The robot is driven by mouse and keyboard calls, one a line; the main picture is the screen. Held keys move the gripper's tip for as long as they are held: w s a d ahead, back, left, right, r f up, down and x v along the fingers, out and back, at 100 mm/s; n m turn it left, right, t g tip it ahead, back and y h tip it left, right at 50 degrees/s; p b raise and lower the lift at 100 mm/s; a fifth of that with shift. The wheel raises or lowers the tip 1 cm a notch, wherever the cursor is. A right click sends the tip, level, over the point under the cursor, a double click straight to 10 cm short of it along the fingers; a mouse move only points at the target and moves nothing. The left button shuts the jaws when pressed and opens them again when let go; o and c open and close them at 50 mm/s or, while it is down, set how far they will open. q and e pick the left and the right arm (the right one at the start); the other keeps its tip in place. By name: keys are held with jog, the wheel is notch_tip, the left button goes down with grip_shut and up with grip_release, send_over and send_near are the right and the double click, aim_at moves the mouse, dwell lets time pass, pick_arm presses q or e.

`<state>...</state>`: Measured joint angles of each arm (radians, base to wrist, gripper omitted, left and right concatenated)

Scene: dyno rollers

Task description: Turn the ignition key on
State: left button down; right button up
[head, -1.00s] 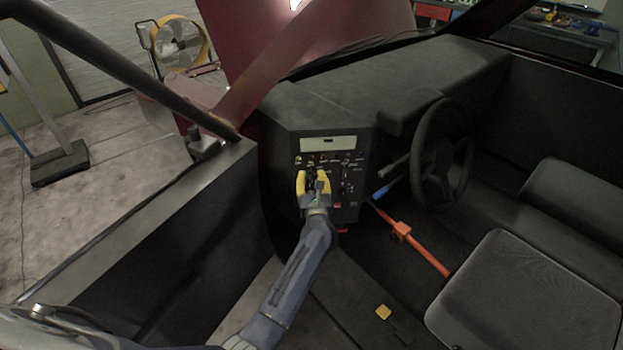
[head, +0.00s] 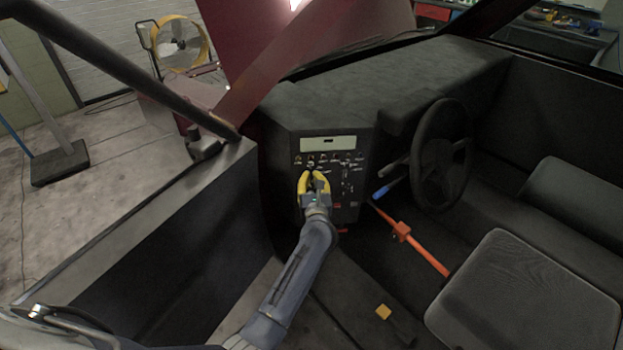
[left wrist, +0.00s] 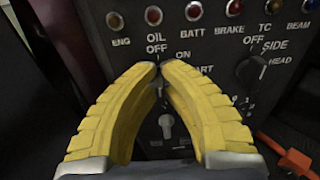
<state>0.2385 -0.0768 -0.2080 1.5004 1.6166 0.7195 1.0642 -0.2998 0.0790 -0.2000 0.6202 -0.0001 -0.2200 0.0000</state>
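The ignition switch (left wrist: 159,88) is on the dark dash panel, with OFF, ON and START printed around it. In the left wrist view it shows partly between my yellow fingers. My left gripper (left wrist: 160,66) has its two fingertips drawn together at the panel, just below the OFF label. The tips cover part of the switch, so I cannot tell whether the key is pinched between them or which way it points. In the head view my left gripper (head: 312,176) is in front of the panel (head: 345,190). My right gripper is not in view.
A row of indicator lamps (left wrist: 194,11) runs above the switch. A light knob (left wrist: 257,68) is to its right and a grey toggle (left wrist: 166,124) below. The steering wheel (head: 440,155) and an orange lever (head: 425,250) are right of the panel.

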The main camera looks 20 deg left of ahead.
pick_arm(q)
jog(key=shift+m, duration=0.3)
jog(key=m, duration=0.3)
jog(key=shift+d+m, duration=0.15)
jog(key=shift+m, duration=0.25)
jog(key=shift+w+d+f+m, duration=0.1)
jog(key=shift+m, duration=1.9)
jog(key=c, duration=1.5)
grip_release()
jog(key=shift+c, duration=0.2)
